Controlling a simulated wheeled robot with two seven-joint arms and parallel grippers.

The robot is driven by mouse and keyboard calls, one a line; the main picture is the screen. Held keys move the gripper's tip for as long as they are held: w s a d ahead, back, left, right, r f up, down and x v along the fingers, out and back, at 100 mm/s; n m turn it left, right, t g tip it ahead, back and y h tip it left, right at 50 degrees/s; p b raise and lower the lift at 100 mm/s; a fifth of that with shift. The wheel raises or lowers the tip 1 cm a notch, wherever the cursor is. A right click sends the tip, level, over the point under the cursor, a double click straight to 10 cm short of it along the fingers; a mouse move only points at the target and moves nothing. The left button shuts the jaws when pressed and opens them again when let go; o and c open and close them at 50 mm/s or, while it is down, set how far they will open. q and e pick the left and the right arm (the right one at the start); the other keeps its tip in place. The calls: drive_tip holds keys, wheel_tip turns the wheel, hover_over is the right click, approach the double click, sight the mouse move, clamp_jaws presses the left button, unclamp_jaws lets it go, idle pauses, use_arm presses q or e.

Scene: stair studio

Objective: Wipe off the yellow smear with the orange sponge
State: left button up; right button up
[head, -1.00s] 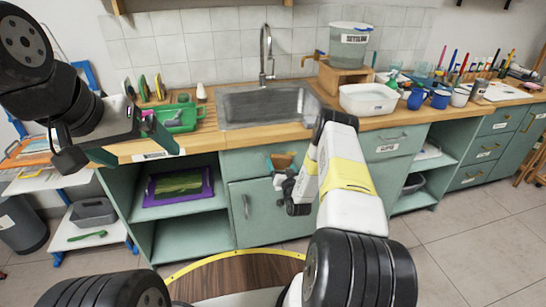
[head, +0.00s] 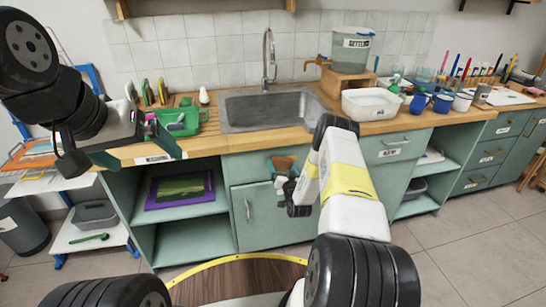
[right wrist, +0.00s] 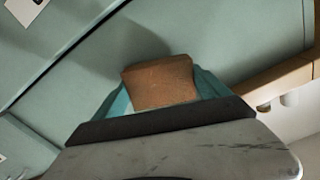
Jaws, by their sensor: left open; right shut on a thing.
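The orange sponge (head: 285,163) is a small brownish-orange block. My right gripper (head: 283,168) is shut on it, in front of the cabinet doors and below the counter edge. In the right wrist view the sponge (right wrist: 160,82) sits between the teal fingers, with the green cabinet behind it. My left gripper (head: 138,152) is open and empty at the left end of the counter, in front of the green tray. I cannot make out a yellow smear in either view.
The wooden counter (head: 215,143) holds a sink (head: 268,108), a green tray (head: 183,122), a white basin (head: 371,104), a water container (head: 352,47), and blue mugs (head: 419,102). A white-shelved trolley (head: 75,240) stands at the left.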

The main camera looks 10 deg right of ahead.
sight(289, 166)
drive_tip(key=shift+w, duration=0.75)
drive_tip(key=shift+d, duration=1.85)
drive_tip(key=shift+w+d, duration=0.15)
drive_tip(key=shift+d, duration=1.7)
drive_tip(key=shift+w+d, duration=0.1)
drive_tip(key=shift+d, duration=1.7)
drive_tip(key=shift+s+a, duration=0.15)
drive_tip(key=shift+a, duration=1.75)
drive_tip(key=shift+s+a, duration=0.1)
drive_tip(key=shift+a, duration=3.55)
drive_tip(key=shift+s+d, duration=0.15)
drive_tip(key=shift+s, duration=2.8)
